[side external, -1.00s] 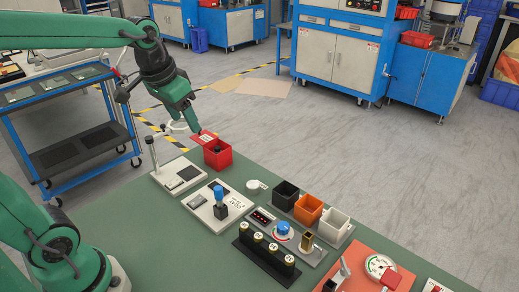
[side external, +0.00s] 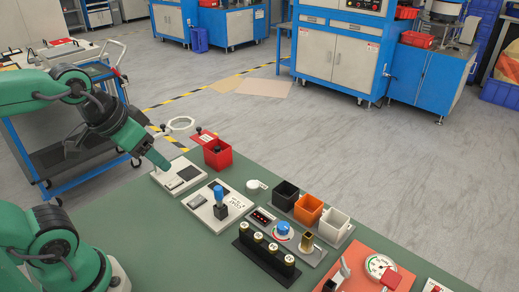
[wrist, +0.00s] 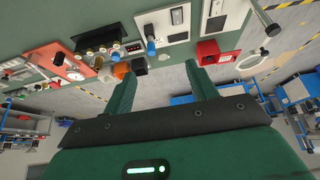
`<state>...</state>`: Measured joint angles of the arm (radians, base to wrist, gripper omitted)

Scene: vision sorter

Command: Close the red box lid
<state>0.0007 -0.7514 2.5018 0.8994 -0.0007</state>
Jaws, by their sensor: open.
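The red box (side external: 217,156) stands at the far edge of the green bench. Its red lid (side external: 204,138) is open, tilted back at the box's far left side, with a small dark knob on it. A dark thing shows in the box's opening. My gripper (side external: 164,167) is to the left of the box, apart from it, above or near a pale switch panel. In the wrist view, my gripper (wrist: 162,70) has its two fingers spread and nothing between them.
A pale panel (side external: 193,183) and a panel with a blue-topped lever (side external: 220,205) stand in front of the box. A white ring (side external: 181,123) is behind it. Black (side external: 286,194), orange (side external: 308,210) and white (side external: 334,228) bins stand to the right.

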